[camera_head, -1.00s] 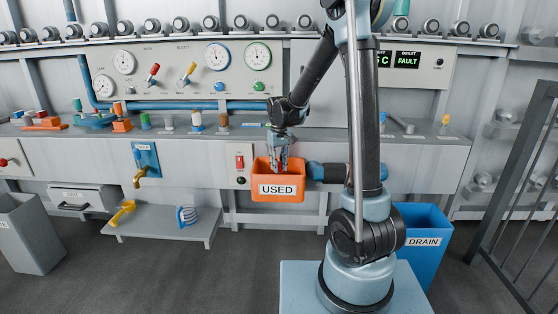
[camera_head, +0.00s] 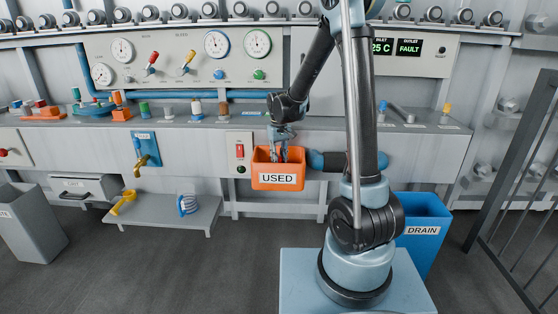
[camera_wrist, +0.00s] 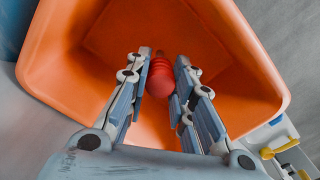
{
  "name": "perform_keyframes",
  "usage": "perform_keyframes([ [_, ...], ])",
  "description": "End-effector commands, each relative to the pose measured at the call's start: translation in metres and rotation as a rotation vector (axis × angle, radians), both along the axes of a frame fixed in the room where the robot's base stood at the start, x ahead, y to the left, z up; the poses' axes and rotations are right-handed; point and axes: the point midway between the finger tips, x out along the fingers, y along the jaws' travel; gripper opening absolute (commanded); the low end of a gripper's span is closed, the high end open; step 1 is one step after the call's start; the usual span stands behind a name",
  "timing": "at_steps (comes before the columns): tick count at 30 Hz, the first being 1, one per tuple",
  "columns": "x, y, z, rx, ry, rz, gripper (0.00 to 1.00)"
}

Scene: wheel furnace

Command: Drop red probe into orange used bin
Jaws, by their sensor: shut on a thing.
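The red probe (camera_wrist: 160,76) is between my gripper's fingertips in the wrist view, with its rounded red end showing. My gripper (camera_wrist: 159,80) is shut on it and points down into the orange used bin (camera_wrist: 250,45). In the head view the bin (camera_head: 278,181), labelled USED, is fixed at the front of the bench. My gripper (camera_head: 279,156) reaches into its opening from above. The probe is hidden in the head view. The bin floor under the probe looks bare in the wrist view.
A blue DRAIN bin (camera_head: 424,228) stands at the right. A low shelf (camera_head: 165,212) with a yellow scoop and a blue-striped item is left of the used bin. A red switch (camera_head: 240,151) is on the panel close beside the bin. A railing (camera_head: 520,180) is at far right.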

Motion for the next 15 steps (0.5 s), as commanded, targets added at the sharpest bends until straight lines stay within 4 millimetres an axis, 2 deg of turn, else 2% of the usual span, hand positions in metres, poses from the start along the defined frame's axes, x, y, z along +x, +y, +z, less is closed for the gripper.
perform_keyframes([
  [15,0.0002,0.0001,-0.0085,0.0,0.0,0.0,0.0],
])
